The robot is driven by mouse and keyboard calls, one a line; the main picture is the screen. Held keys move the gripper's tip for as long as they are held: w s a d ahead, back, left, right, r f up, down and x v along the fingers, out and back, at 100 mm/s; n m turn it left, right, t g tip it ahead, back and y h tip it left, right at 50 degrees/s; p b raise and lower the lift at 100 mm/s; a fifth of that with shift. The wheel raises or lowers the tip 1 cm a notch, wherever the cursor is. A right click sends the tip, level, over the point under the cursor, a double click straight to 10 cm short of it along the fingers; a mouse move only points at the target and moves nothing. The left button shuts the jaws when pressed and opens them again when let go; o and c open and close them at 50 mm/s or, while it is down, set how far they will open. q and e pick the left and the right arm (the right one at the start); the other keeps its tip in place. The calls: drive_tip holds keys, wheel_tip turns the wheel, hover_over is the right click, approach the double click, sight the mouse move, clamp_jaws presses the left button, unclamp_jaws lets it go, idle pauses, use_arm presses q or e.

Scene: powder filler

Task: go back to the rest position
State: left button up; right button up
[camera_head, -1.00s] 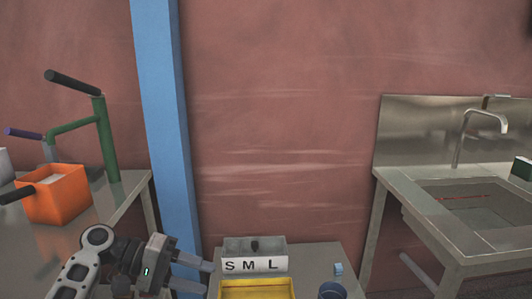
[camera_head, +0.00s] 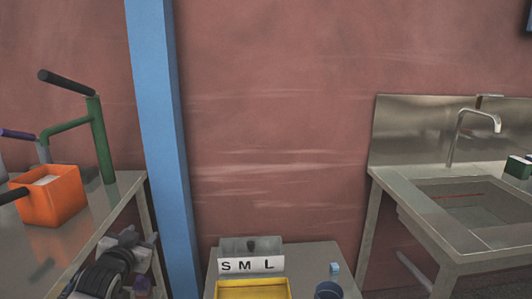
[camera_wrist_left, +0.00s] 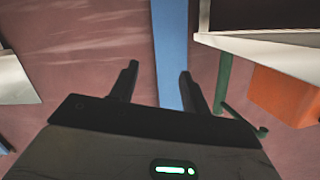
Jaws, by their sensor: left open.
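My left gripper (camera_wrist_left: 158,85) is open in the left wrist view, with two dark fingers apart and nothing between them. Behind the fingers are the red wall and the blue post. In the head view my left arm shows at the bottom left, beside the left table, and its fingers are hard to make out there. My right gripper is in neither view.
A left table (camera_head: 105,205) holds an orange box (camera_head: 50,200) and a green stand (camera_head: 102,140). A blue post (camera_head: 160,130) stands beside it. A sink (camera_head: 470,205) is at right.

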use_arm(q)
drive_tip(key=s+d+f+g+h, duration=0.1)
drive_tip(key=s+d+f, duration=0.4)
drive_tip(key=s+f, duration=0.25)
drive_tip(key=s+d+f+g+h, duration=0.1)
drive_tip(key=s+d+f+g, duration=0.1)
drive_tip(key=s+d+f, duration=0.5)
drive_tip(key=s+d+f+g+h, duration=0.1)
drive_tip(key=s+d, duration=0.1)
drive_tip(key=s, duration=0.7)
drive_tip(key=s+d+f+g+h, duration=0.1)
drive_tip(key=s+d, duration=0.1)
drive_tip(key=s, duration=0.8)
drive_tip(key=shift+s+d, duration=0.2)
drive_tip(key=shift+d, duration=0.15)
drive_tip(key=shift+f, duration=0.1)
